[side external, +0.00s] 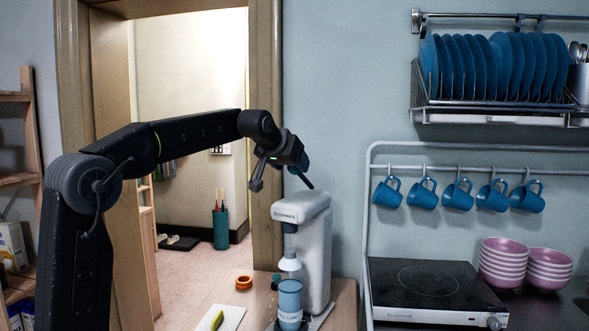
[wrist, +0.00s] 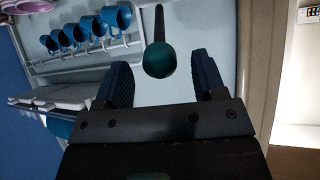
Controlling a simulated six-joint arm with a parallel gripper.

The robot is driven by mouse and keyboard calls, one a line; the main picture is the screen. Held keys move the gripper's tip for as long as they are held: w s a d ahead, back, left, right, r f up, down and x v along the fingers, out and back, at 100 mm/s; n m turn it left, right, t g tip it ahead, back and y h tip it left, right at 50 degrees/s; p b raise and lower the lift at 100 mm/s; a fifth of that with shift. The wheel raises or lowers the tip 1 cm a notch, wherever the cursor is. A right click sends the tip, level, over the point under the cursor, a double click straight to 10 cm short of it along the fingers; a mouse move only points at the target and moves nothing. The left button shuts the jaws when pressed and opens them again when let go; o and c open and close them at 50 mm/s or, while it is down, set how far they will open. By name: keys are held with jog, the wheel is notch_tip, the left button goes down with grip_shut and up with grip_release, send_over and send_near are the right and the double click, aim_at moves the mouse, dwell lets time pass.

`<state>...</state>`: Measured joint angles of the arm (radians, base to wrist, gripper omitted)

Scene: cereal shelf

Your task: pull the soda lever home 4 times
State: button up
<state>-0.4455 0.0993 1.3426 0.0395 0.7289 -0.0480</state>
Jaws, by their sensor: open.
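The soda machine (side external: 311,245) is a tall white unit on the wooden counter. Its lever (side external: 303,180) shows as a dark slanting stem above the top of the machine, near my gripper (side external: 281,172). In the wrist view the lever's round teal knob (wrist: 159,60) shows between my two spread fingers, around the level of the tips, with its dark stem running up the picture. My gripper is open, with a gap on each side of the knob. I see no contact.
A black hob (side external: 430,283) and pink bowls (side external: 503,262) are to the right. Blue mugs (side external: 458,194) hang behind. Free room lies above the machine.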

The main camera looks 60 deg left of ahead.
jog(key=shift+v, duration=2.4)
